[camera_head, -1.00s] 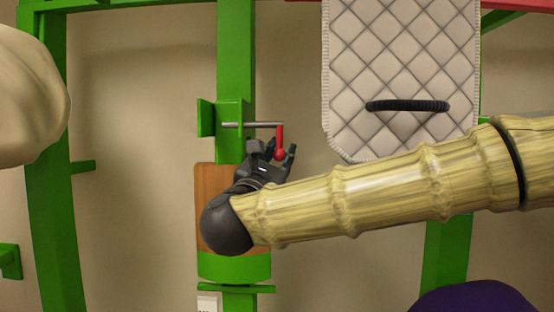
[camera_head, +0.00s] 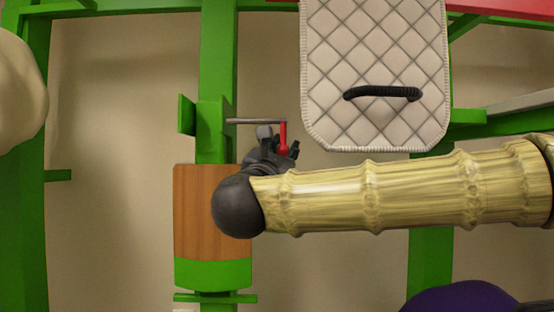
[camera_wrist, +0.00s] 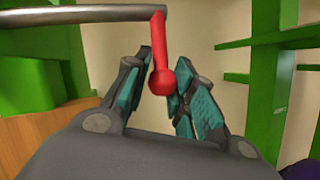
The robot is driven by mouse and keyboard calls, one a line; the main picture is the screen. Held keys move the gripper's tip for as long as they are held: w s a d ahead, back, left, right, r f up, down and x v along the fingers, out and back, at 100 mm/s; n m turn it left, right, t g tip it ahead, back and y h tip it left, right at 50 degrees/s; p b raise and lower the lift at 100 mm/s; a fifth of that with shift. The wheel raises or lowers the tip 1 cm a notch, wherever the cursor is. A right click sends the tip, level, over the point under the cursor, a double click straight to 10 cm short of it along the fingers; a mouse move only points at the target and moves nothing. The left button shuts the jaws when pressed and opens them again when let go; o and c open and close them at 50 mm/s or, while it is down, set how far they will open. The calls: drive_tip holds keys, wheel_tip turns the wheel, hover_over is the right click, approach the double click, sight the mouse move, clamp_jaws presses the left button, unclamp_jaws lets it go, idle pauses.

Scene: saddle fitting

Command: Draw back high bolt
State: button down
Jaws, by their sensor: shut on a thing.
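The high bolt is a grey rod (camera_head: 255,121) lying level, with a red handle (camera_head: 283,136) hanging down from its right end. Its left end meets a green bracket (camera_head: 212,115) on a green post. My gripper (camera_head: 279,150) is shut on the lower part of the red handle, below the rod. In the wrist view the ball-ended red handle (camera_wrist: 160,60) hangs between my gripper's two teal-padded fingers (camera_wrist: 162,92), and the grey rod (camera_wrist: 80,14) runs left from its top.
A wooden panel (camera_head: 190,210) is on the green post below the bracket. A quilted pad (camera_head: 370,50) with a black handle (camera_head: 382,92) hangs right of the bolt. Another green post (camera_head: 430,260) stands lower right, and a purple shape (camera_head: 460,300) is at the bottom.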

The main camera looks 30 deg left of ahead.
drive_tip(key=c, duration=1.2)
unclamp_jaws()
drive_tip(key=shift+d, duration=0.1)
drive_tip(key=shift+c, duration=0.2)
drive_tip(key=v, duration=1.2)
drive_tip(key=shift+s, duration=0.1)
